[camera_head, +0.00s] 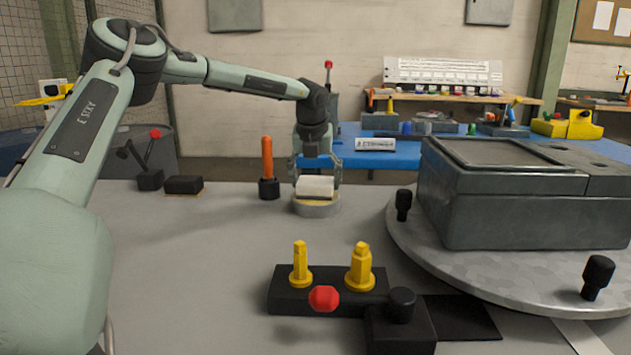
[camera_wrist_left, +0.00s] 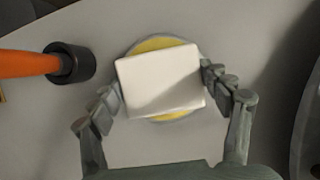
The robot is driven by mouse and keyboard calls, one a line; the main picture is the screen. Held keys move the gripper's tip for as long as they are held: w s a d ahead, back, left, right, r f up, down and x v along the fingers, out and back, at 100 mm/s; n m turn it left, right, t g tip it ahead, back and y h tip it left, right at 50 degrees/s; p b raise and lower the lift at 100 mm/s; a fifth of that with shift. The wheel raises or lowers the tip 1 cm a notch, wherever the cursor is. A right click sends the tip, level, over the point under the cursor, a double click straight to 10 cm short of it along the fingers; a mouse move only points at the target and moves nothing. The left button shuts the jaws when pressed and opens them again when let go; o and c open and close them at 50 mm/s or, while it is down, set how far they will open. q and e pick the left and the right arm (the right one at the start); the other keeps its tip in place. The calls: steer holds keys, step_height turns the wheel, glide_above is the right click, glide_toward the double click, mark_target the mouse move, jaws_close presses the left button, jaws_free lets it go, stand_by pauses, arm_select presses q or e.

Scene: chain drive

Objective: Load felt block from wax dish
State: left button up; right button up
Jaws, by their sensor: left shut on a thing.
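The felt block (camera_head: 315,186) is white and boxy, and my left gripper (camera_head: 317,183) is shut on it from above. In the left wrist view the felt block (camera_wrist_left: 160,82) sits between the two fingers of the left gripper (camera_wrist_left: 161,92). The wax dish (camera_head: 317,208) is a round grey dish directly under the block. Its yellow wax (camera_wrist_left: 160,44) shows around the block in the left wrist view. I cannot tell whether the block touches the wax. My right gripper is in neither view.
An orange-handled tool (camera_head: 267,160) stands in a black holder just left of the dish. A black fixture (camera_head: 290,303) with yellow pegs and a red-knobbed lever is in front. A grey box (camera_head: 540,220) on a round plate (camera_head: 450,268) fills the right. The table's middle left is clear.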

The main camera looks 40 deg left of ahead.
arm_select(q)
steer(key=shift+f+b, duration=0.1)
steer(key=shift+b, duration=0.25)
stand_by(1.6)
steer(key=shift+r+p, duration=1.6)
steer(key=shift+r, duration=2)
